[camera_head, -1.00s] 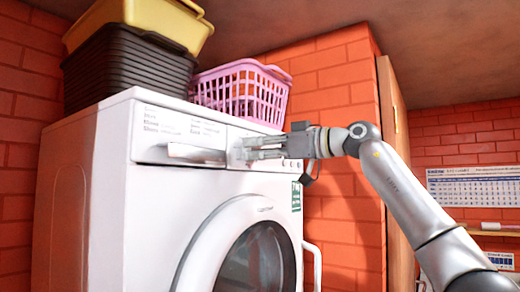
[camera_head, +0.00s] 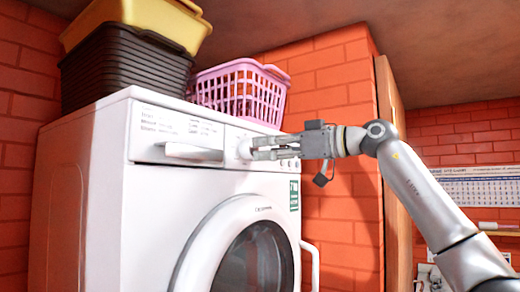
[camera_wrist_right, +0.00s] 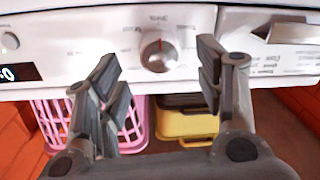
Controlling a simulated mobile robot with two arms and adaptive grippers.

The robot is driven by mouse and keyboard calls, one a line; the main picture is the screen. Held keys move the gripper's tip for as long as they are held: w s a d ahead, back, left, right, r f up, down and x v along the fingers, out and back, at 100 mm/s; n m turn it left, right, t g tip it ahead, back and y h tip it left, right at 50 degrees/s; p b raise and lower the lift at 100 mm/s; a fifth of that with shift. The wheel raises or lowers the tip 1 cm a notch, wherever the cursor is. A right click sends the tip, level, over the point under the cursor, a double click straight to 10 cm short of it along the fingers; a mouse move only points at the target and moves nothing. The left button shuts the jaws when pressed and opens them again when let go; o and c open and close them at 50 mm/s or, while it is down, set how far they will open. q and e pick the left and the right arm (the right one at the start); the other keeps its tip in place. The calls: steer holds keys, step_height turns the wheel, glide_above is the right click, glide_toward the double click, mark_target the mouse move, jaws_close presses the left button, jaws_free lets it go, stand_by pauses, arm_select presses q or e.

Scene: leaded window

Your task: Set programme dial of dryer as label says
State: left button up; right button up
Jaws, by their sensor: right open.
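The white dryer (camera_head: 105,180) stands at the left in the head view, its control panel across the top front. The programme dial (camera_wrist_right: 159,55) is a round silver knob with a red mark; in the wrist view the mark points to the top of the picture. In the head view the dial (camera_head: 244,149) is partly hidden behind my fingers. My right gripper (camera_head: 257,148) is open in front of the panel, its fingers on either side of the dial in the wrist view. I cannot tell whether they touch it. Small print surrounds the dial, too blurred to read. My left gripper is not in view.
A pink basket (camera_head: 241,91), dark stacked baskets (camera_head: 125,70) and a yellow basket (camera_head: 150,20) stand on the dryer. A drawer handle (camera_head: 190,152) sits left of the dial. A green label (camera_head: 294,195) is on the front. A printed chart (camera_head: 475,186) hangs on the back wall.

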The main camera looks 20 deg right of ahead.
steer(key=v, duration=0.8)
steer(key=shift+s+d, duration=0.2)
steer(key=shift+d, duration=0.05)
